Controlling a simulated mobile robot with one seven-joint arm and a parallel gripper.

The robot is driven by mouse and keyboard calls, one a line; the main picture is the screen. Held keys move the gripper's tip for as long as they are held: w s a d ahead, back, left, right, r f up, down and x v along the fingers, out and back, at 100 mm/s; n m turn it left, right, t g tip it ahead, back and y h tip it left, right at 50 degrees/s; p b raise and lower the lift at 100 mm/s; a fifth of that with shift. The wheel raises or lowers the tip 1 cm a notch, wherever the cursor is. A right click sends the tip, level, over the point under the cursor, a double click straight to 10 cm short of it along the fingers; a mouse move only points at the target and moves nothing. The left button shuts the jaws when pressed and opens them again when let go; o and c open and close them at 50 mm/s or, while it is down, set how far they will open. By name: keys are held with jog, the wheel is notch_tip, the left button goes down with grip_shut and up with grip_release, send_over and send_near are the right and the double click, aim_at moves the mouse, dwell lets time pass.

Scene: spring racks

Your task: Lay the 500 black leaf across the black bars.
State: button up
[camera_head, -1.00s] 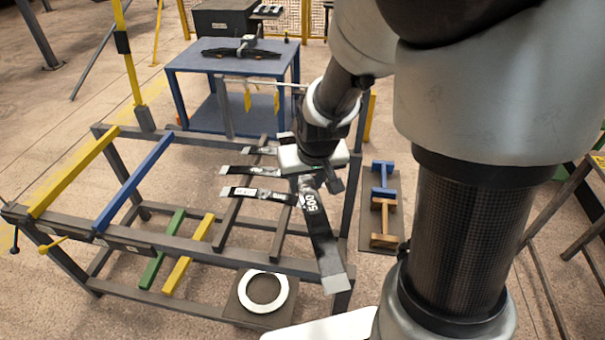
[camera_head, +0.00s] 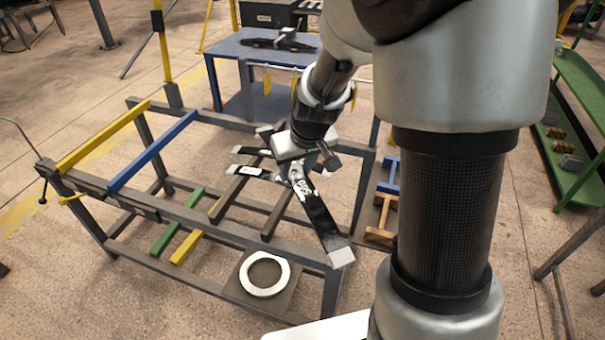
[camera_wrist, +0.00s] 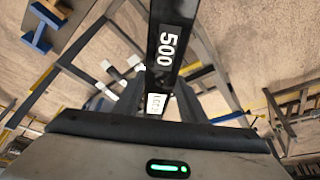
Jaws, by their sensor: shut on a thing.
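The 500 black leaf (camera_head: 318,212) is a long black strip with a white 500 label and pale ends. The two black bars (camera_head: 228,197) (camera_head: 279,214) lie left of the leaf. Two other black leaves (camera_head: 248,151) (camera_head: 256,172) lie across them, partly hidden behind the gripper.
The grey rack (camera_head: 215,224) also carries yellow bars (camera_head: 104,137), a blue bar (camera_head: 152,151) and a green bar (camera_head: 178,221). A white ring (camera_head: 264,288) lies on a plate at the front. A blue table (camera_head: 229,47) stands behind. Blue and orange blocks (camera_head: 381,212) stand right of the rack.

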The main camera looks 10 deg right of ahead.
jog(key=w+a+f+n+g+y+b, duration=0.2)
jog(key=w+a+f+n+y+b, duration=0.1)
jog(key=w+a+f+n+b, duration=0.6)
jog(key=w+a+f+b, duration=0.2)
jog(key=w+f+b, duration=0.1)
jog(key=w+f, duration=0.1)
jog(key=shift+w, duration=0.85)
jog(key=shift+f, duration=0.1)
notch_tip(320, 180, down, 7)
jog(key=b, duration=0.5)
jog(key=shift+b, duration=0.35)
jog(key=shift+f+b, duration=0.7)
jog(key=shift+f, duration=0.25)
jog(key=o, duration=1.2)
jog(key=shift+s, duration=0.1)
jog(key=shift+o, duration=0.2)
jog(key=p+v, duration=0.3)
jog(key=v, duration=1.4)
jog(key=shift+d+r+p, duration=0.15)
jog(key=shift+r+p, duration=0.05)
jog(key=shift+p, duration=0.1)
